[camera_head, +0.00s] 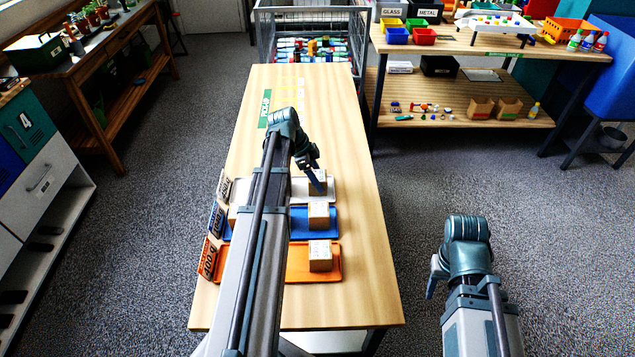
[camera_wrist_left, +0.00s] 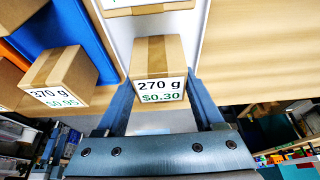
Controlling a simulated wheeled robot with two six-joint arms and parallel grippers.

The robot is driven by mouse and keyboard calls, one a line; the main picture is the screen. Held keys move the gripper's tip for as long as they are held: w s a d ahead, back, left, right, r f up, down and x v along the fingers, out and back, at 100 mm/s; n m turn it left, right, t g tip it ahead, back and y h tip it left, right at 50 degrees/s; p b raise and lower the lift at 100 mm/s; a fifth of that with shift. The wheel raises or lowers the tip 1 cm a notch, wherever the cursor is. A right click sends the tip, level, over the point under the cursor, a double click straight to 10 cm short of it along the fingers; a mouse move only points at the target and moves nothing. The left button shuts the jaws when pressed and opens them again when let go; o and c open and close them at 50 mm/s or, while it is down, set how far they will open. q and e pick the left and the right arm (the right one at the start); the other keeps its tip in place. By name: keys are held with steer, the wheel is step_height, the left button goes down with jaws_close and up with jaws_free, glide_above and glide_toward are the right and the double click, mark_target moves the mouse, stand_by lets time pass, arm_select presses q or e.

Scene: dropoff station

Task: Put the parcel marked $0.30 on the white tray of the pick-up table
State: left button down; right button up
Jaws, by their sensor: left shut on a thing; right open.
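The parcel marked $0.30 (camera_wrist_left: 158,62) is a brown box with a 270 g label, between the fingers of my left gripper (camera_wrist_left: 158,92) in the left wrist view. In the head view my left gripper (camera_head: 318,184) is shut on this parcel (camera_head: 317,175) at the right end of the white tray (camera_head: 298,190). The white tray (camera_wrist_left: 125,22) also shows in the wrist view. Whether the parcel touches the tray is unclear. The tray lies on the wooden pick-up table (camera_head: 345,235). My right gripper (camera_head: 433,282) is open and empty, right of the table.
A blue tray (camera_head: 298,223) and an orange tray (camera_head: 296,250) lie nearer me, each with a parcel at its right end. A parcel marked $0.95 (camera_wrist_left: 60,75) sits on the blue one. Upright signs (camera_head: 206,258) line the left.

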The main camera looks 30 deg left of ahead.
arm_select(q)
steer(key=shift+r, duration=0.1)
steer(key=shift+c, duration=2.2)
jaws_free()
steer(key=shift+f, duration=0.2)
steer(key=o, duration=0.4)
steer(key=shift+o, duration=0.2)
steer(key=shift+r, duration=0.15)
steer(key=shift+s+a+r+p, duration=0.1)
steer(key=shift+r+p, duration=0.4)
steer(key=shift+p, duration=0.05)
steer(key=p+v, duration=1)
steer(key=v, duration=0.1)
steer(key=shift+s, duration=0.1)
